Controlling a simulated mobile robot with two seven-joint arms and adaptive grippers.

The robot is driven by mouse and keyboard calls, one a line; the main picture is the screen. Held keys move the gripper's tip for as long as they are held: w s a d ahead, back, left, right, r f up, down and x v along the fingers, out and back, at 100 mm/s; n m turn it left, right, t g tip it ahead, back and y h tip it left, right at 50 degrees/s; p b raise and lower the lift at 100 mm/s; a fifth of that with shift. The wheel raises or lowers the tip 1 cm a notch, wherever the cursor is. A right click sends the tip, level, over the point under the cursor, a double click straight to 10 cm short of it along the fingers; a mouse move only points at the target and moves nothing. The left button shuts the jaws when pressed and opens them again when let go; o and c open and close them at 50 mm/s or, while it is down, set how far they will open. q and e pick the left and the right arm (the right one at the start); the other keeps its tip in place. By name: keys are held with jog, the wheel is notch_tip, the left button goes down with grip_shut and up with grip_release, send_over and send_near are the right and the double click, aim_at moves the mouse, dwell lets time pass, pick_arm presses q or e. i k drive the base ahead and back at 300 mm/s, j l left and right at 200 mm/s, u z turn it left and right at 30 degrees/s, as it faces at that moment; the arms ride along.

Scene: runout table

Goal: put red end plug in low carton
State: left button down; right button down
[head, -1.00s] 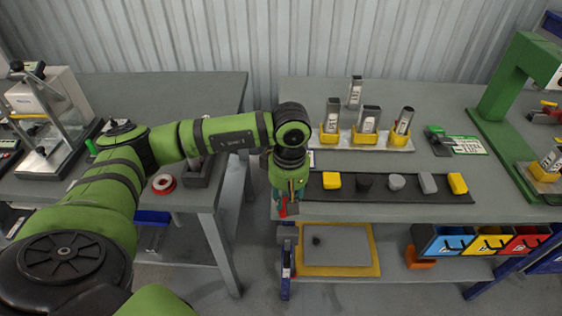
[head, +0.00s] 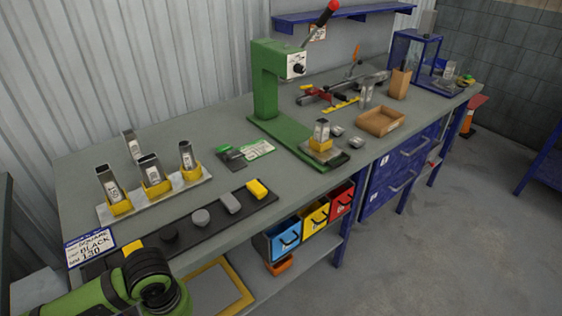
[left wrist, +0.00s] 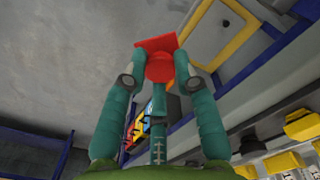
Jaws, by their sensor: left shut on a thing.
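The red end plug (left wrist: 158,60) is between the fingertips of my left gripper (left wrist: 160,80) in the left wrist view. It has a flat square plate and a rounder part below. The gripper is shut on it and holds it in the air. In the head view only my left arm shows, at the bottom left; the gripper and plug are hidden or out of frame. The low carton (head: 381,122) is a shallow open brown box on the bench, right of the green press. It looks empty. My right gripper is not in view.
A green press (head: 268,95) stands between my arm and the low carton. A taller brown carton (head: 400,83) stands behind the low one. A black mat (head: 185,240) with several plugs lies along the front edge. Blue, yellow and red bins (head: 314,217) hang below.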

aim_at(381, 124)
jog(key=i+l, duration=0.2)
jog(key=l, duration=0.2)
jog(key=i+l+z, duration=0.15)
jog(key=l, duration=0.3)
jog(key=i+l, duration=0.3)
jog(key=i+l+z, duration=0.15)
jog(key=l, duration=0.3)
jog(key=i, duration=0.05)
